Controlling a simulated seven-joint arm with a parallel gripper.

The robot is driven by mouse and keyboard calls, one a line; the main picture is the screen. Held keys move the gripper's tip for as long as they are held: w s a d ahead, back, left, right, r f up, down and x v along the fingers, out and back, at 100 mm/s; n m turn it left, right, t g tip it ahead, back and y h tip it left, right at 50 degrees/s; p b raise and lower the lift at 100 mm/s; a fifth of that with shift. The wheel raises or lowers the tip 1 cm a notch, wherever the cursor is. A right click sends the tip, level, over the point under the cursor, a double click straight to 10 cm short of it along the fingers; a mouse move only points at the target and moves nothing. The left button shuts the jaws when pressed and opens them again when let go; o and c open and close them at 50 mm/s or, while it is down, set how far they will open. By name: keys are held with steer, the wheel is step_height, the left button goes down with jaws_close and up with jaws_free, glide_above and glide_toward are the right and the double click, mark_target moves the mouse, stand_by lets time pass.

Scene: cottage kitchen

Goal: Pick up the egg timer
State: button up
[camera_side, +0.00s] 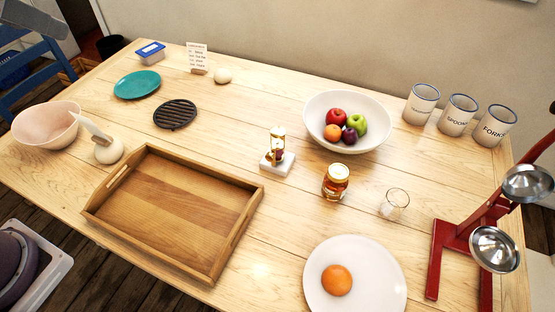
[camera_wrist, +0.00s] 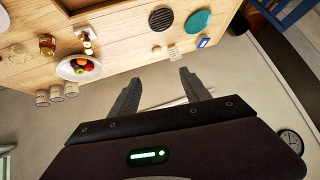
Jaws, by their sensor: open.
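The egg timer appears to be the small hourglass-shaped piece with brass-coloured ends (camera_side: 278,140). It stands upright on a white square block (camera_side: 285,165) near the middle of the table in the side view. In the wrist view the timer (camera_wrist: 86,34) is small, at the upper left, beside the fruit bowl. My gripper (camera_wrist: 160,76) is open, with its two dark fingers apart and nothing between them. It is well away from the timer, and the wrist view shows the wall behind the fingers. My gripper's fingers do not show in the side view.
A honey jar (camera_side: 336,182) and an empty glass (camera_side: 394,204) stand right of the timer. The white fruit bowl (camera_side: 318,112) is behind it. A wooden tray (camera_side: 250,215) lies front left. A plate with an orange (camera_side: 390,285) is in front. Table between trivet (camera_side: 175,114) and timer is clear.

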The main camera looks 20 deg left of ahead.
steer(key=w+r+m+t, duration=0.1)
steer(key=w+r+t, duration=0.35)
steer(key=w, duration=0.75)
steer(key=m+g+h, duration=0.6)
steer(key=m+h, duration=0.5)
steer(key=h, duration=0.3)
glide_above(276, 132)
steer(key=s+a, duration=0.2)
steer(key=a, duration=0.1)
step_height(276, 132, down, 10)
steer(key=shift+t, duration=0.35)
step_height(276, 132, down, 30)
steer(key=shift+r, duration=0.25)
steer(key=x, duration=0.7)
steer(key=shift+f, duration=0.4)
steer(key=shift+w, duration=0.15)
jaws_close()
